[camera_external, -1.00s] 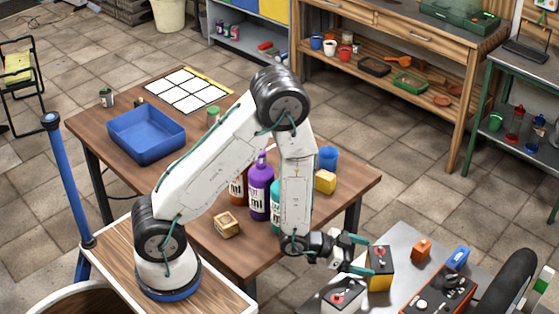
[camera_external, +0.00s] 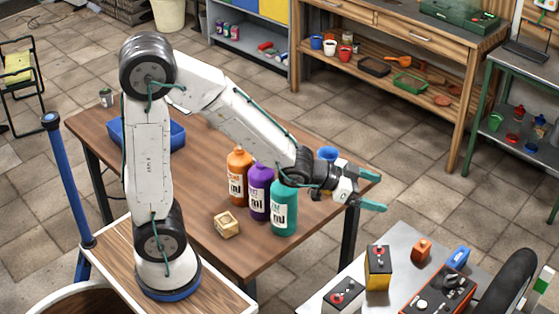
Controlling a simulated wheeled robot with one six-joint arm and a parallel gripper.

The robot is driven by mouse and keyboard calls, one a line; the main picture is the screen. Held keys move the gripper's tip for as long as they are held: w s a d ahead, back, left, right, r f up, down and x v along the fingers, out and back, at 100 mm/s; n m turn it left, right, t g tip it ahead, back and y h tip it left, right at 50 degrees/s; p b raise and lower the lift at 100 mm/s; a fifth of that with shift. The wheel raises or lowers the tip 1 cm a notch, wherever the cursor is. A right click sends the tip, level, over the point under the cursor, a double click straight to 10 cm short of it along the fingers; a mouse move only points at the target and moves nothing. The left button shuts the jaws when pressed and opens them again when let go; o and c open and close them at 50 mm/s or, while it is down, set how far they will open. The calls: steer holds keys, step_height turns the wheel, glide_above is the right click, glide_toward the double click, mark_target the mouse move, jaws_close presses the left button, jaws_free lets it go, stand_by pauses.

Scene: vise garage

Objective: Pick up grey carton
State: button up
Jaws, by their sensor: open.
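My gripper (camera_external: 373,191) is open, with its two teal fingers apart and nothing visible between them. It is at the right end of the wooden table (camera_external: 225,255), pointing right. I cannot make out a thing that is clearly a grey carton. A pale grey box (camera_external: 345,297) with a dark top and a red mark stands on the grey bench at the lower right, cut by the picture's bottom edge. A tan carton (camera_external: 227,224) stands on the wooden table, left of my gripper. My arm and gripper hide part of the table's right end.
Orange (camera_external: 238,178), purple (camera_external: 260,192) and teal (camera_external: 284,210) bottles stand close to my forearm. A blue cup (camera_external: 327,154) is behind my wrist. A yellow-black box (camera_external: 378,268) and a red toolbox (camera_external: 437,296) are on the grey bench. A blue tray (camera_external: 165,145) is partly hidden.

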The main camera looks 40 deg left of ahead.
steer(key=w+a+r+m+h, duration=0.15)
steer(key=w+a+r, duration=0.25)
steer(key=w+a, duration=0.5)
steer(key=w+a+r+m+h, duration=0.1)
steer(key=w+a+r+m, duration=0.15)
steer(key=w+a, duration=0.65)
steer(key=s+a+f+g, duration=0.2)
steer(key=s+a, duration=0.3)
steer(key=a, duration=0.7)
steer(key=s+a+f+g, duration=0.1)
steer(key=s+a, duration=0.4)
steer(key=a, duration=0.8)
steer(key=s+a+f+g, duration=0.2)
steer(key=s+a, duration=0.3)
steer(key=a, duration=0.7)
step_height(320, 180, down, 18)
steer(key=shift+y, duration=0.35)
steer(key=x, duration=0.5)
steer(key=r+x, duration=0.1)
steer(key=x, duration=0.2)
steer(key=shift+w+d, duration=0.2)
steer(key=shift+w, duration=0.25)
steer(key=c, duration=1.8)
